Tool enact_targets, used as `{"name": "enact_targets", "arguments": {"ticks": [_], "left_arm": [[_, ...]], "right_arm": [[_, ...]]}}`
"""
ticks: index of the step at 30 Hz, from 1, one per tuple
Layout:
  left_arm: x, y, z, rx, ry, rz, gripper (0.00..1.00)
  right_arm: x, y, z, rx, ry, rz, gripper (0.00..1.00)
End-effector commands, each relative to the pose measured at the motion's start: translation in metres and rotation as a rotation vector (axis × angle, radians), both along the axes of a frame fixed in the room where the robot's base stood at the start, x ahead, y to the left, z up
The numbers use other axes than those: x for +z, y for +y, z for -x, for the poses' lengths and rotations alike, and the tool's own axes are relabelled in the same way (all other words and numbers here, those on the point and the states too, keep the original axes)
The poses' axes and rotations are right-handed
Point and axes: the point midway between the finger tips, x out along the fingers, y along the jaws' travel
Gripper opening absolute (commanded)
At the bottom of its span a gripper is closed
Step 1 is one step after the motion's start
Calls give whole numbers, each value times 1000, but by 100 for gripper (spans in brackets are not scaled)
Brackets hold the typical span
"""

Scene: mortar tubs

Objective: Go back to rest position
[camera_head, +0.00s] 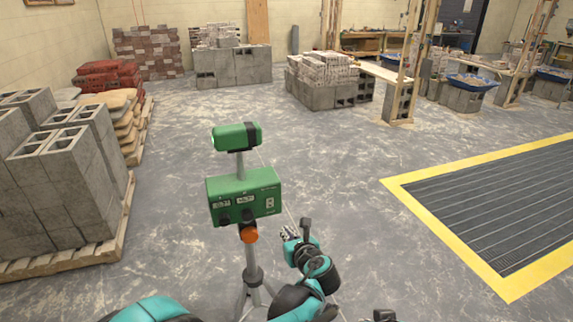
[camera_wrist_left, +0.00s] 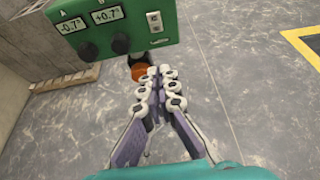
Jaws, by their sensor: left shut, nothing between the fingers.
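My left gripper (camera_head: 287,234) is low in the middle of the head view, just right of a green instrument on a tripod. In the left wrist view the left gripper (camera_wrist_left: 160,72) is shut, its fingertips together with nothing between them. The green instrument box (camera_head: 245,197) has two displays and dark knobs, and a green cylindrical head (camera_head: 237,137) above it. The box also shows at the top of the left wrist view (camera_wrist_left: 110,35), with an orange knob (camera_wrist_left: 139,72) below it, partly behind the fingertips. I cannot see my right gripper.
Concrete blocks (camera_head: 70,160) stand on a pallet at the left. A yellow-edged floor grate (camera_head: 480,205) lies at the right. Further back are more block stacks (camera_head: 325,85) and blue mortar tubs (camera_head: 472,82). The floor beyond the instrument is mostly clear.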

Motion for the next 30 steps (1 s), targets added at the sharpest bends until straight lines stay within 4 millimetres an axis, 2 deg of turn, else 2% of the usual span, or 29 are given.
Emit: {"name": "enact_targets", "arguments": {"ticks": [2, 4, 8, 12, 16, 21, 24, 27, 30], "left_arm": [[3, 10, 3, 28, 0, 49, 0], [6, 28, 11, 87, 0, 153, 0], [14, 77, 41, 290, -10, 494, 0], [16, 129, 93, 595, -52, 937, 0], [12, 161, 146, 906, -116, 1334, 0], [1, 181, 212, 1328, -230, 1807, 0], [-5, 183, 240, 1539, -294, 2018, 0], [-11, 182, 258, 1692, -341, 2162, 0], [-13, 180, 267, 1780, -368, 2241, 0]], "right_arm": [[0, 0, 0, 0, 0, 0, 0], [0, 0, 0, 0, 0, 0, 0], [0, 0, 0, 0, 0, 0, 0], [0, 0, 0, 0, 0, 0, 0], [0, 0, 0, 0, 0, 0, 0], [0, 0, 0, 0, 0, 0, 0], [0, 0, 0, 0, 0, 0, 0], [0, 0, 0, 0, 0, 0, 0], [0, 0, 0, 0, 0, 0, 0]]}}
